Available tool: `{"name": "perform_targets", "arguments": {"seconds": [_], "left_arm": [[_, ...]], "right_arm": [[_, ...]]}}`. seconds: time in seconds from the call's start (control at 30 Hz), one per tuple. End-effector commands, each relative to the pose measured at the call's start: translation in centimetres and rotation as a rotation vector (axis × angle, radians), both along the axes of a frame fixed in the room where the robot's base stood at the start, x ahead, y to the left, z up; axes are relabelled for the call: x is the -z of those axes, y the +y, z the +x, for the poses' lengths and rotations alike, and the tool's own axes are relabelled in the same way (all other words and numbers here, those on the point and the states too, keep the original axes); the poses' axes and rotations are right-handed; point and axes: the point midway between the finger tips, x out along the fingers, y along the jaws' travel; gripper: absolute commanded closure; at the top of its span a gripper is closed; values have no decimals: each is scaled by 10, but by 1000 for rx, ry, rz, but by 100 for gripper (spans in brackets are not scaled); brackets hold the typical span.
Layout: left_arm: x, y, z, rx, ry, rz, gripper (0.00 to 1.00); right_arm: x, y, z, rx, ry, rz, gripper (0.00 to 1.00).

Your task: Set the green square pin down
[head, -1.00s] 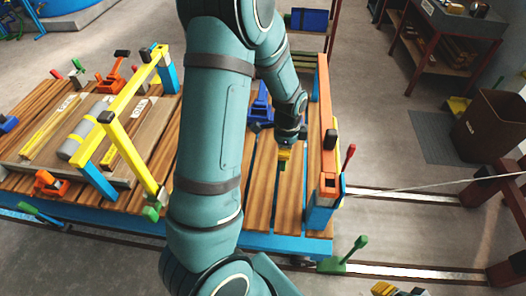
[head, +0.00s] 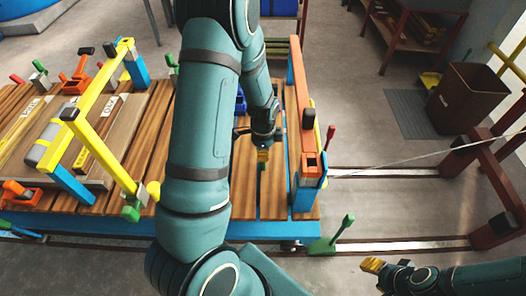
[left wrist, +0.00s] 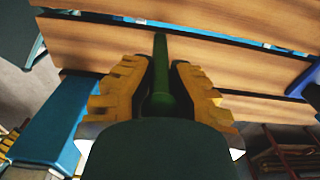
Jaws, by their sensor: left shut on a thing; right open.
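The green square pin (left wrist: 160,75) stands out from between the yellow fingers of my left gripper (left wrist: 158,95), which is shut on it. In the head view, my left gripper (head: 263,153) is over the right end of the slatted wooden deck (head: 272,200), with the pin (head: 263,166) pointing down below the fingertips. In the left wrist view the pin's far end shows against the slats; I cannot tell whether it touches them. My right gripper (head: 372,265) is open and empty at the lower right, off the deck.
An orange beam (head: 299,75) on a blue post borders the deck's right end, close to my left gripper. A yellow frame (head: 100,150) spans the boards on the left. A green lever (head: 335,235) stands by the floor rails. A brown bin (head: 465,100) stands right.

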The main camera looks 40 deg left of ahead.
Motion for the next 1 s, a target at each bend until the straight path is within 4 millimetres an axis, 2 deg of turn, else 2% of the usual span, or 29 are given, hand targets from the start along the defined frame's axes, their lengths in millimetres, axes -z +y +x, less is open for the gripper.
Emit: {"name": "perform_targets", "arguments": {"seconds": [0.03, 0.07, 0.1, 0.13, 0.43, 0.57, 1.0], "left_arm": [[3, 0, 0, 0, 0, 0, 100], [3, 0, 0, 0, 0, 0, 80], [2, 0, 0, 0, 0, 0, 66], [2, 0, 0, 0, 0, 0, 64], [1, 0, 0, 0, 0, 0, 64], [-8, 0, 0, 1, -1, 0, 64], [-94, 0, 1, 1, -3, -1, 64]], "right_arm": [[2, 0, 0, 0, -1, 0, 53], [3, 0, 0, 0, -1, 0, 53], [2, 0, 0, 0, -1, 0, 53], [2, 0, 0, 0, -1, 0, 53], [1, 0, 0, 0, -1, 0, 53], [-4, 0, 0, 0, 1, 0, 53], [-27, 1, -5, -2, 12, 3, 53]]}}
